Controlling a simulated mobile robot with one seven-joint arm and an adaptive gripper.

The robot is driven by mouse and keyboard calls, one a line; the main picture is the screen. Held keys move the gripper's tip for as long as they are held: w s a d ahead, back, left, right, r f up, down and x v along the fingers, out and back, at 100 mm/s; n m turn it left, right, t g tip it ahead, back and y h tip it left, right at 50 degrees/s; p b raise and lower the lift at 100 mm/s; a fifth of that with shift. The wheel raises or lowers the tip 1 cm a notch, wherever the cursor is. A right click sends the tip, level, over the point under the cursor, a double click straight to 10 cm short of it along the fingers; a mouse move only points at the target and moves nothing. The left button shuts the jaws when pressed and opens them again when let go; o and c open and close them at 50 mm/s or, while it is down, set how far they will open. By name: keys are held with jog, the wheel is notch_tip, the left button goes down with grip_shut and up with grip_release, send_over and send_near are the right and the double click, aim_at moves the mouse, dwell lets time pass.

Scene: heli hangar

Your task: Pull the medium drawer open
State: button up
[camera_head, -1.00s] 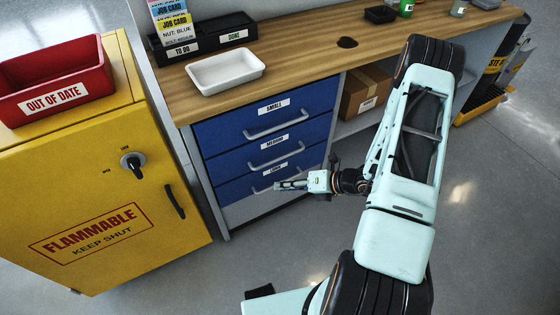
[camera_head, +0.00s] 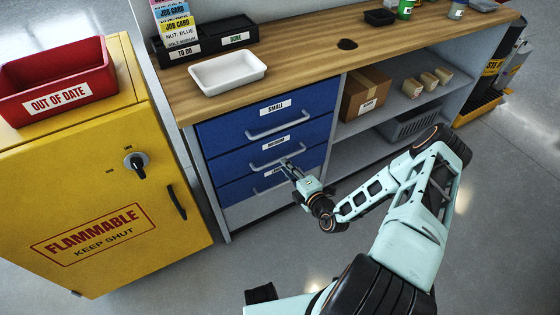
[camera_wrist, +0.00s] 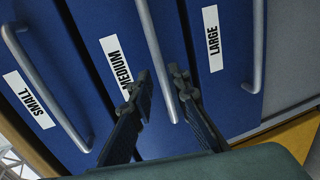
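The medium drawer (camera_head: 238,162) is the middle of three blue drawers and is closed flush with the others. Its grey bar handle (camera_head: 266,156) runs across its front below the MEDIUM label. My gripper (camera_head: 287,166) is at the right end of this handle. In the wrist view my gripper (camera_wrist: 160,75) is open, with one dark finger on each side of the medium handle (camera_wrist: 157,50). The handle shows in the gap between the fingers; I cannot tell whether either finger touches it. The medium drawer's label (camera_wrist: 118,62) is partly hidden by the left finger.
The small drawer (camera_head: 225,128) above and the large drawer (camera_head: 238,190) below are closed. A yellow flammable cabinet (camera_head: 100,190) stands at the left. Open shelves with a cardboard box (camera_head: 362,95) are at the right. The floor in front is clear.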

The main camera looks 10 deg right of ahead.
jog(key=x, duration=0.5)
jog(key=shift+w+b, duration=0.1)
jog(key=shift+b, duration=0.2)
grip_shut()
